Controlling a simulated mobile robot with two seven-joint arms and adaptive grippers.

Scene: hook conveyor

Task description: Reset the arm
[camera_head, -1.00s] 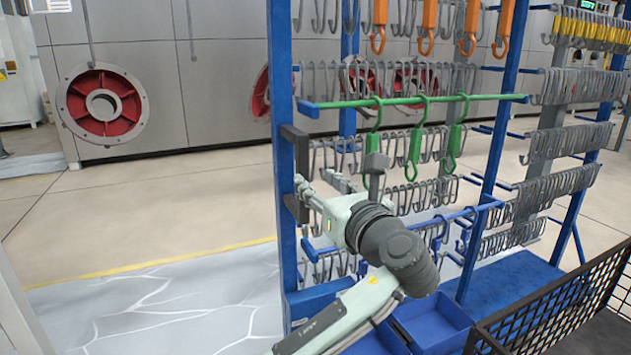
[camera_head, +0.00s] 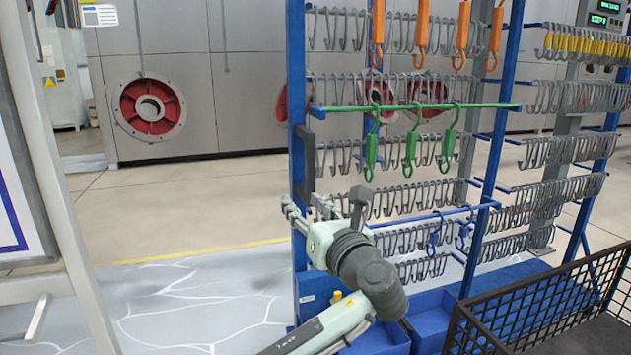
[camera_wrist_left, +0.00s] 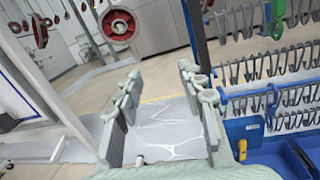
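My left arm comes in low in the head view, with its left gripper (camera_head: 303,207) in front of the blue rack's left post (camera_head: 297,130). In the left wrist view the two fingers of this gripper (camera_wrist_left: 160,85) stand wide apart with nothing between them. Behind them are floor and the rack's post. Three green hooks (camera_head: 411,150) hang on a green bar (camera_head: 420,107), above and right of the gripper. Two blue hooks (camera_head: 434,232) hang on a lower blue bar. My right gripper is in no view.
Orange hooks (camera_head: 463,35) and rows of grey hooks (camera_head: 405,202) hang on the rack. Blue bins (camera_head: 428,312) stand at its foot. A black mesh basket (camera_head: 535,310) is at the lower right. A white frame (camera_head: 68,245) stands at the left. Floor left of the rack is clear.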

